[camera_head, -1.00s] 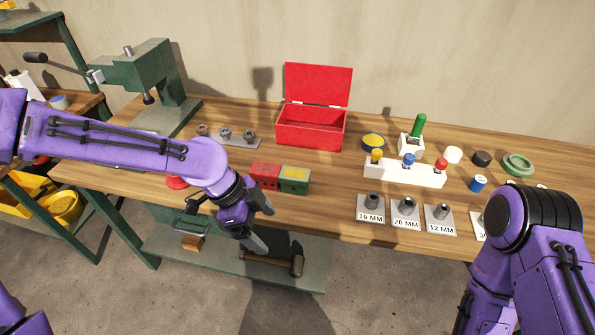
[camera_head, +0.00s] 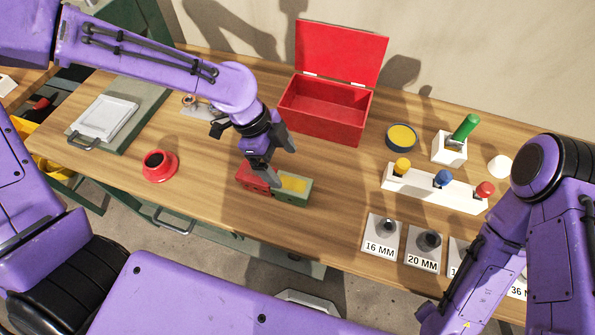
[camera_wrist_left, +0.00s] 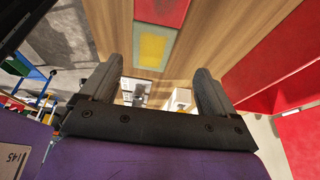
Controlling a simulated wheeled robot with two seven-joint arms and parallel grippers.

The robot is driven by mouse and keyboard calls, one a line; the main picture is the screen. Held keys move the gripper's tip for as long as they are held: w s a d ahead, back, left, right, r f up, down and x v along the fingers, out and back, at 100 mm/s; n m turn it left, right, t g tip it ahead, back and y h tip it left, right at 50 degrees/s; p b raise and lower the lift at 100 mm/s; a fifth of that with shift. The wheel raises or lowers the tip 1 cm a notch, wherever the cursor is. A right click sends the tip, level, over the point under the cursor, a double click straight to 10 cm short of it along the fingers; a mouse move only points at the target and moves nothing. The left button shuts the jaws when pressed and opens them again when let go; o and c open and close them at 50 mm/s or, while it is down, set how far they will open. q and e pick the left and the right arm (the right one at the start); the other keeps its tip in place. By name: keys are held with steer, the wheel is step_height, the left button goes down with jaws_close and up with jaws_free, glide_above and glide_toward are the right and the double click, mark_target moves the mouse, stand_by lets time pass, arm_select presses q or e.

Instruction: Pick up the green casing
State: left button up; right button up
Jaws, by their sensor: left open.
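The green casing (camera_head: 294,197), a small green block with a yellow patch on top, lies on the wooden bench against a red block (camera_head: 251,180) of similar size. My left gripper (camera_head: 281,161) is open and hangs above them, with one finger over the seam side of the green casing. In the left wrist view the green casing (camera_wrist_left: 153,31) shows ahead, between the two open fingers (camera_wrist_left: 157,88), with the red block (camera_wrist_left: 160,10) beyond it. Nothing is between the fingers. My right arm enters at the right; its gripper is out of the picture.
An open red box (camera_head: 325,118) stands behind the casing. A red ring-shaped cup (camera_head: 160,166) is to the left. A white block with coloured knobs (camera_head: 433,190) and labelled plates (camera_head: 382,236) are to the right. Bare bench lies around the blocks.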

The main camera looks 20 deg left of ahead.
mark_target(289, 183)
arm_select(q)
steer(key=f, duration=0.1)
steer(key=s+d+f, duration=0.1)
steer(key=s+f, duration=0.1)
steer(key=shift+d+f, duration=0.1)
steer(key=shift+d, duration=0.25)
steer(key=f, duration=0.3)
steer(key=w+d+f+p, duration=0.1)
steer(key=shift+f, duration=0.35)
steer(key=shift+d+f, duration=0.1)
steer(key=shift+f, duration=0.25)
steer(key=shift+s, duration=0.25)
steer(key=shift+r, duration=0.1)
steer(key=shift+c, duration=0.9)
steer(key=c, duration=1.4)
arm_select(e)
steer(key=shift+s+r, duration=0.6)
steer(key=shift+r, duration=0.1)
